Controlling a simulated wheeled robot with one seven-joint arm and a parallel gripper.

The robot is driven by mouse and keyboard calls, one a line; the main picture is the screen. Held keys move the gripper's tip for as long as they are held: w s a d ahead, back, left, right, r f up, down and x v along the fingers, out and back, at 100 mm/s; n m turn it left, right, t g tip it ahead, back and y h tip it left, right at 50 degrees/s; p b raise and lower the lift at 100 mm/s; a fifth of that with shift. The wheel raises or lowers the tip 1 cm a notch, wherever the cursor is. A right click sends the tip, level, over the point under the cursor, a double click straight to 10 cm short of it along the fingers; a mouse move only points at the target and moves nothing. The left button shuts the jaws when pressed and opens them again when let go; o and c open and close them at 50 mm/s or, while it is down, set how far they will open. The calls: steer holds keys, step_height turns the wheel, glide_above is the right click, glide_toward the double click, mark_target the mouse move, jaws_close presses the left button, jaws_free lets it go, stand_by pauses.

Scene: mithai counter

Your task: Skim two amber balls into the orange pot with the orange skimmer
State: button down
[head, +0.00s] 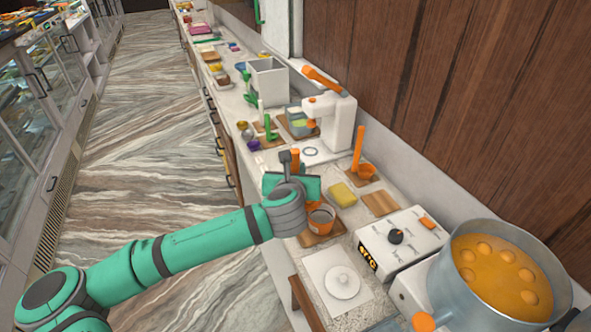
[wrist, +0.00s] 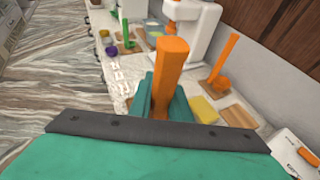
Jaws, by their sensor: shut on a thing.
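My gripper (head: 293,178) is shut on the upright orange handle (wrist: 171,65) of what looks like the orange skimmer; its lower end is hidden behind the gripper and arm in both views. In the head view the orange pot (head: 319,224) stands on a wooden board just below and right of my gripper, partly covered by it. Several amber balls (head: 505,254) sit in amber liquid in the large grey pan (head: 448,283) at the right. A second orange tool (head: 358,148) with a round cup stands upright on a board behind; it also shows in the wrist view (wrist: 222,60).
A yellow sponge (head: 342,194) and an empty wooden board (head: 381,204) lie right of my gripper. A white control box (head: 402,239) stands between there and the pan. A white plate (head: 342,283) lies in front. A white machine (head: 338,120) stands behind, near the wooden wall.

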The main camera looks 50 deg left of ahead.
steer(key=w+d+r+m+t+y, duration=0.1)
steer(key=w+d+r+m+y, duration=0.1)
steer(key=d, duration=0.5)
steer(key=r+m+y, duration=0.1)
steer(key=m+y, duration=0.1)
steer(key=m, duration=0.1)
steer(key=shift+d+r, duration=0.15)
steer(key=shift+r, duration=0.05)
steer(key=shift+w+d+f+m+t+y, duration=0.2)
steer(key=shift+d+m+t+y, duration=0.15)
steer(key=shift+d+m, duration=0.35)
steer(key=shift+w+d+f+m+t+y, duration=0.1)
steer(key=shift+w+d+m+t+y, duration=0.25)
steer(key=shift+d+m, duration=0.4)
steer(key=shift+w+d+f+m+t+y, duration=0.1)
steer(key=shift+d+m+t+y, duration=0.1)
steer(key=shift+d+m+t, duration=0.5)
steer(key=shift+d+g, duration=0.15)
steer(key=shift+g, duration=0.15)
steer(key=shift+w, duration=0.1)
